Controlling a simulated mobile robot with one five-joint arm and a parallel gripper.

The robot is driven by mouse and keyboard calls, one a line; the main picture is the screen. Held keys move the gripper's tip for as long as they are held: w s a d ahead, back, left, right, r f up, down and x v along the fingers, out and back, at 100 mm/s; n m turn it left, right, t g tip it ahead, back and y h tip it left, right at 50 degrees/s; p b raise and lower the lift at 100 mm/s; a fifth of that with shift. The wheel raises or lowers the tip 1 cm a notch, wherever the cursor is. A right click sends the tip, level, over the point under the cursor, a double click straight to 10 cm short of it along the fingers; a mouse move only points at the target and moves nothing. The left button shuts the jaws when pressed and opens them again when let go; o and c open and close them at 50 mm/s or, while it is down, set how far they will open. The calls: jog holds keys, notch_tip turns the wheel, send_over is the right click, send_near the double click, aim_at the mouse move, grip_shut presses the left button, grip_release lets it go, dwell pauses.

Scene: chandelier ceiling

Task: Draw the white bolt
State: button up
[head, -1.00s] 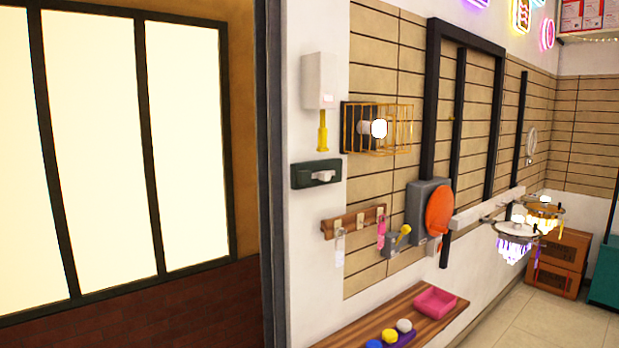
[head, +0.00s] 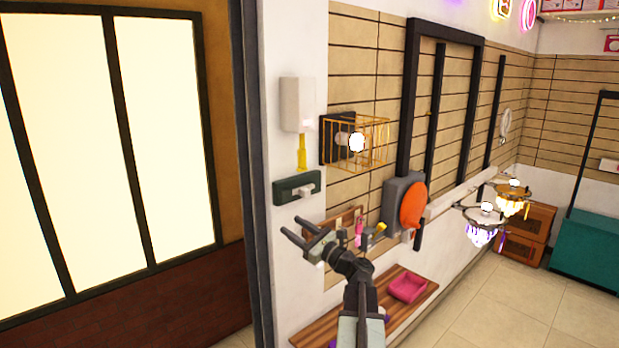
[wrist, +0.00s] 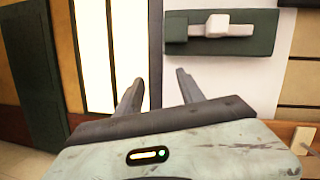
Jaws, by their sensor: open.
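The white bolt (head: 304,191) lies horizontally on a dark green plate (head: 283,188) fixed to the white wall. In the wrist view the bolt (wrist: 218,27) has a raised knob and sits on the plate (wrist: 258,45) at the upper right. My gripper (head: 294,226) is open and empty, below the plate in the head view. In the wrist view its two fingers (wrist: 160,88) point up, left of and below the bolt, and do not touch it. The gap to the wall cannot be judged exactly.
A white dispenser (head: 297,104) with a yellow nozzle is above the plate. A wire-cage lamp (head: 365,143) is to the right. A hook rack (head: 345,216) is partly hidden by my arm. A wooden shelf (head: 330,318) with a pink tray (head: 408,287) is below.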

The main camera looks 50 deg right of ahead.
aim_at(308, 195)
jog(key=s+d+r+m+t+h, duration=0.2)
jog(key=s+d+r+m+h, duration=0.25)
jog(key=d, duration=0.35)
jog(key=shift+y, duration=0.35)
jog(key=p+x, duration=0.1)
jog(key=x, duration=0.1)
jog(key=p+x, duration=0.1)
jog(key=x, duration=0.1)
jog(key=p+x, duration=0.1)
jog(key=x, duration=0.1)
jog(key=shift+w+a+r+p, duration=0.2)
jog(key=shift+a+r+p, duration=0.1)
jog(key=shift+r, duration=0.2)
jog(key=shift+w, duration=0.35)
grip_shut()
